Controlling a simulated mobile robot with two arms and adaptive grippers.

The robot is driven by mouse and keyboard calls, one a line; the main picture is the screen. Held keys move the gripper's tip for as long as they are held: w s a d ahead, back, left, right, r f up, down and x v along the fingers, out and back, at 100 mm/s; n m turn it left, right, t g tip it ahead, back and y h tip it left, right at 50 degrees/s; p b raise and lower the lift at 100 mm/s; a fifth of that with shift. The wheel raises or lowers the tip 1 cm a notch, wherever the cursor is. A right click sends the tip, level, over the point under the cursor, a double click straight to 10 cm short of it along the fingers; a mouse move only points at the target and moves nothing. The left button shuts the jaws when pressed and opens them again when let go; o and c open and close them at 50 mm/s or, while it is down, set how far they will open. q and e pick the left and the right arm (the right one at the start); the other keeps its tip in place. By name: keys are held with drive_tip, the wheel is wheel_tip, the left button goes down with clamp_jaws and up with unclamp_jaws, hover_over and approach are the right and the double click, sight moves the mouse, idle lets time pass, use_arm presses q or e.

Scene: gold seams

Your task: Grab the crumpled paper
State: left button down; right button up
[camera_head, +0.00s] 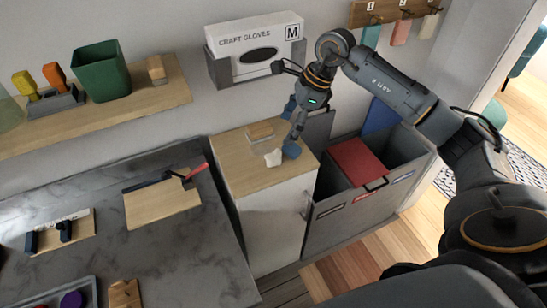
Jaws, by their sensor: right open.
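The crumpled paper (273,158) is a small white lump on the wooden top of a low cabinet (245,184). My right gripper (291,128) reaches down over the cabinet from the right. It is open, with blue tips spread apart and nothing seen between them. Its lower tip is close to the right side of the paper; I cannot tell whether they touch. My left gripper is out of view.
A grey bin (335,215) with a red lid (355,160) stands right of the cabinet. A glove box (257,48) hangs above. A dark marble counter (180,255) with a cutting board (160,206) lies left.

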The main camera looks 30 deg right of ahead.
sight(274, 152)
drive_tip(key=p+x, duration=0.1)
drive_tip(key=x, duration=0.6)
drive_tip(key=shift+a+f+p, duration=0.15)
drive_tip(key=shift+f+p, duration=0.15)
drive_tip(key=shift+p, duration=0.05)
drive_tip(key=x, duration=0.1)
drive_tip(key=p+x, duration=0.2)
drive_tip(key=x, duration=0.1)
drive_tip(key=shift+d+f, duration=0.2)
drive_tip(key=shift+d, duration=0.05)
drive_tip(key=shift+w+a+f, duration=0.1)
drive_tip(key=shift+a+f, duration=0.05)
drive_tip(key=shift+f, duration=0.35)
drive_tip(key=c, duration=0.8)
